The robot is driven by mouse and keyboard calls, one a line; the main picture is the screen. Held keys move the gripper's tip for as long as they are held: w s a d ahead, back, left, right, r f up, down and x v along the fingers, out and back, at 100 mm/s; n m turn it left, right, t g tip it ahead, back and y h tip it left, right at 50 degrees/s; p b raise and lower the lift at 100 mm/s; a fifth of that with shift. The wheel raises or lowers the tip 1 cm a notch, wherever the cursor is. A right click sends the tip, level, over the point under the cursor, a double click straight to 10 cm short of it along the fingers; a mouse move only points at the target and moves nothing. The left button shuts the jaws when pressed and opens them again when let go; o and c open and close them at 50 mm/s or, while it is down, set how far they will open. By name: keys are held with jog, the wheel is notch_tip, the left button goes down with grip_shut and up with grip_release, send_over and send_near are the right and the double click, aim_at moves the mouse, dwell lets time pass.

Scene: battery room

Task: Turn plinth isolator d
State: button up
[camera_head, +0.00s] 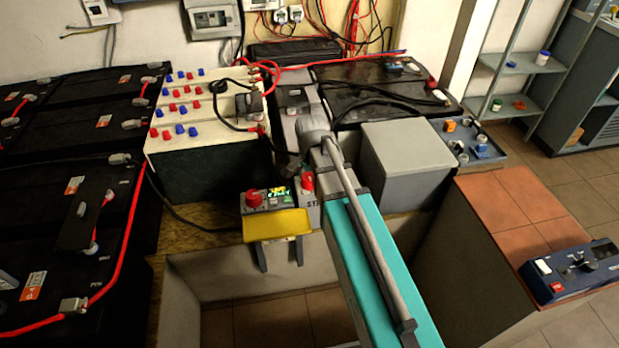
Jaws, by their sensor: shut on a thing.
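My teal and grey arm reaches from the bottom right to the middle of the bench. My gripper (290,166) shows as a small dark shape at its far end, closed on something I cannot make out. A red knob (307,182) on a grey box marked "ST" sits just below it, partly beside my arm. I cannot read any isolator letter, so I cannot tell which one is d.
A yellow plate (277,225) projects in front of the display box. A cream battery block (205,165) with red and blue caps stands left, a grey box (408,150) right. A tiled plinth (495,205) bears a blue instrument (570,272). Cables cross the bench behind.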

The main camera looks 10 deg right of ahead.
jog(key=n, duration=0.8)
jog(key=shift+n, duration=0.4)
jog(key=n, duration=0.4)
jog(key=shift+n+g, duration=0.3)
jog(key=shift+n, duration=1.9)
jog(key=o, duration=1.1)
jog(key=shift+o, duration=0.2)
jog(key=shift+m, duration=0.3)
